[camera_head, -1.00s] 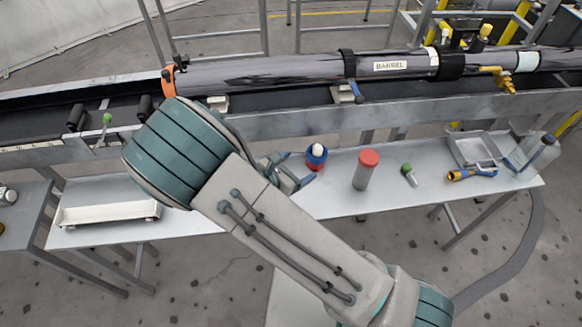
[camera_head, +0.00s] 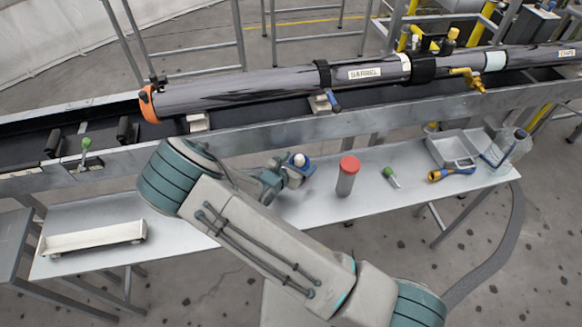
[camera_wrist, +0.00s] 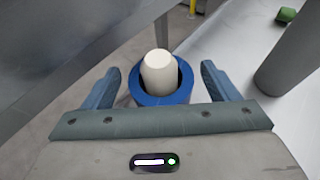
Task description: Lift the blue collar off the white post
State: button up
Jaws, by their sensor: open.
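The blue collar (camera_wrist: 149,99) is a thick ring around the white post (camera_wrist: 159,72), whose rounded top stands up through it. My gripper (camera_wrist: 160,68) is open, with one blue finger on each side of the collar and a visible gap on both sides. In the head view, the white post (camera_head: 299,159) shows as a small pale knob at the bench's back edge, with my gripper (camera_head: 297,172) around it. The collar is mostly hidden there by my fingers. The lower part of the post is hidden inside the collar.
A grey cylinder with a red cap (camera_head: 348,176) stands close to the right on the metal bench (camera_head: 320,205). The long barrel rig (camera_head: 250,92) runs behind.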

jog(key=shift+w+d+f, duration=0.15)
jog(key=shift+w+d, duration=0.05)
jog(key=shift+w, duration=0.15)
jog(key=shift+c, duration=0.3)
jog(key=c, duration=1)
